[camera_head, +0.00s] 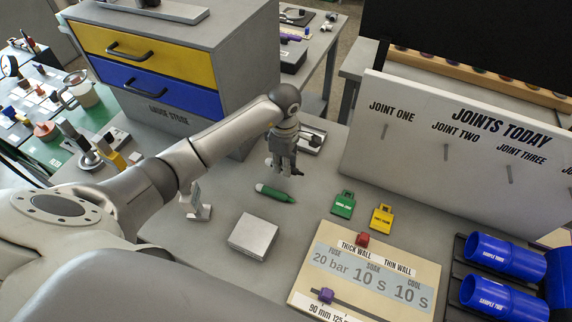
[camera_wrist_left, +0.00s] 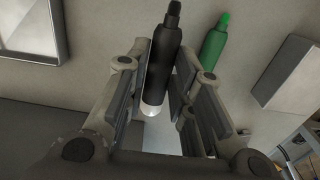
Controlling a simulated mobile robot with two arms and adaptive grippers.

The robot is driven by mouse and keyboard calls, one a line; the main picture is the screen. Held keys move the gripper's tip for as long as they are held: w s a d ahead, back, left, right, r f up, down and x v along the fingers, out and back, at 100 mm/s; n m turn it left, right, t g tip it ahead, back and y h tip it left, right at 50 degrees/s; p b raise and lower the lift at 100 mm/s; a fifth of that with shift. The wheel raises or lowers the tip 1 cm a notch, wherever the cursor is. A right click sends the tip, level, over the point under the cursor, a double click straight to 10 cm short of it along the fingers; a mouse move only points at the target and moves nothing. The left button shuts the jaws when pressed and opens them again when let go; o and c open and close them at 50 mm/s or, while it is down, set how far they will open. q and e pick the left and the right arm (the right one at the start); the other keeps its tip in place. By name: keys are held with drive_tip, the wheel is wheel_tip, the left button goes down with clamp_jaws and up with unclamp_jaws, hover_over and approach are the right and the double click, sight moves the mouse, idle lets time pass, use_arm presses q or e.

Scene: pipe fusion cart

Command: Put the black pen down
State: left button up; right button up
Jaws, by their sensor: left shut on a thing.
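My left gripper (camera_head: 284,168) hangs fingers-down above the grey table, behind the green pen. In the left wrist view the black pen (camera_wrist_left: 163,62) lies between the two fingers of the left gripper (camera_wrist_left: 157,100), which is shut on it. The pen has a dark cap and a white end. In the head view the fingers hide most of it. How high it is above the table is hard to tell. A green pen (camera_head: 275,193) lies on the table close by; it also shows in the left wrist view (camera_wrist_left: 214,40). My right gripper is out of view.
A silver box (camera_head: 253,236) and a small white stand (camera_head: 197,206) are in front. Green and yellow tags (camera_head: 343,205) and a settings panel (camera_head: 410,255) lie to the right. A drawer cabinet (camera_head: 170,110) stands behind left, a white board (camera_head: 460,140) behind right.

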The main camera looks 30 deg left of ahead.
use_arm(q)
drive_tip(key=shift+w+a+f, duration=0.1)
drive_tip(key=shift+w+f, duration=0.5)
drive_tip(key=shift+f, duration=0.05)
wheel_tip(320, 180, down, 3)
drive_tip(key=shift+p, duration=0.5)
drive_tip(key=shift+f, duration=0.1)
drive_tip(key=shift+f, duration=0.1)
drive_tip(key=shift+f+b, duration=0.15)
drive_tip(key=shift+b, duration=0.15)
drive_tip(key=o, duration=0.8)
